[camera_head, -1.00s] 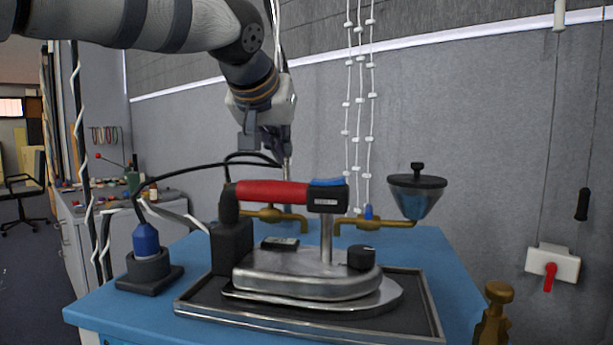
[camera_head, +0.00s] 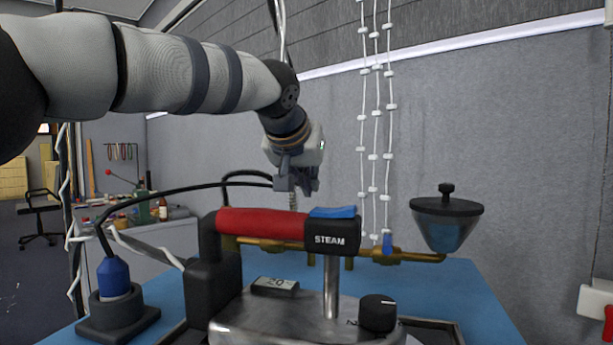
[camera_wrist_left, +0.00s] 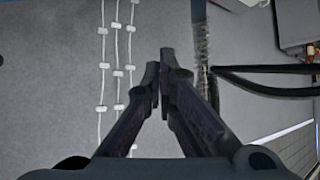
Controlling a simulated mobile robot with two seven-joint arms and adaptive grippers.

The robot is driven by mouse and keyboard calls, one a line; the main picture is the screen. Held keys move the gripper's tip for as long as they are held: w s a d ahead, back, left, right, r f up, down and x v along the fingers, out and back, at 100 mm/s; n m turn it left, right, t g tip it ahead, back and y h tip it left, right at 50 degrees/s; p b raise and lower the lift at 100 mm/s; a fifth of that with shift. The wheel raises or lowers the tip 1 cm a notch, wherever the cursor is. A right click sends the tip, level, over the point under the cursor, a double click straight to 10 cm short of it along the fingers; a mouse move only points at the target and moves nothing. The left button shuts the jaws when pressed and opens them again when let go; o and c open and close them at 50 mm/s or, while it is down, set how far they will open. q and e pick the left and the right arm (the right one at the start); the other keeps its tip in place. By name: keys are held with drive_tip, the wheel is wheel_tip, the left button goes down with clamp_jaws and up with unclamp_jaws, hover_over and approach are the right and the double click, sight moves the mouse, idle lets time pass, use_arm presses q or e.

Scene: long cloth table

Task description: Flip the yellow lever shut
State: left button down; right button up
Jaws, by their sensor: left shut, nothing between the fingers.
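I cannot make out a yellow lever in either view. A brass pipe (camera_head: 420,257) with a small upright blue part (camera_head: 387,243) on it runs behind the iron, below a blue funnel (camera_head: 442,232). My left gripper (camera_head: 297,189) hangs pointing down above and behind the iron's red handle (camera_head: 262,222), and its tips are partly hidden. In the left wrist view its fingers (camera_wrist_left: 163,60) meet at the tips with nothing between them. My right gripper is not in view.
The steam iron (camera_head: 270,326) fills the front of the blue table (camera_head: 480,290). A black cable (camera_head: 180,191) arches left to a blue plug (camera_head: 114,277). Beaded white cords (camera_head: 375,130) hang before the grey wall. A white switch box (camera_head: 592,302) is at right.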

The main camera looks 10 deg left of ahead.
use_arm(q)
drive_tip(key=f, duration=0.1)
drive_tip(key=f+p, duration=0.1)
drive_tip(key=f, duration=0.1)
drive_tip(key=shift+s+f+p, duration=0.25)
drive_tip(key=shift+p, duration=0.05)
drive_tip(key=shift+w+f, duration=0.15)
drive_tip(key=shift+f, duration=0.35)
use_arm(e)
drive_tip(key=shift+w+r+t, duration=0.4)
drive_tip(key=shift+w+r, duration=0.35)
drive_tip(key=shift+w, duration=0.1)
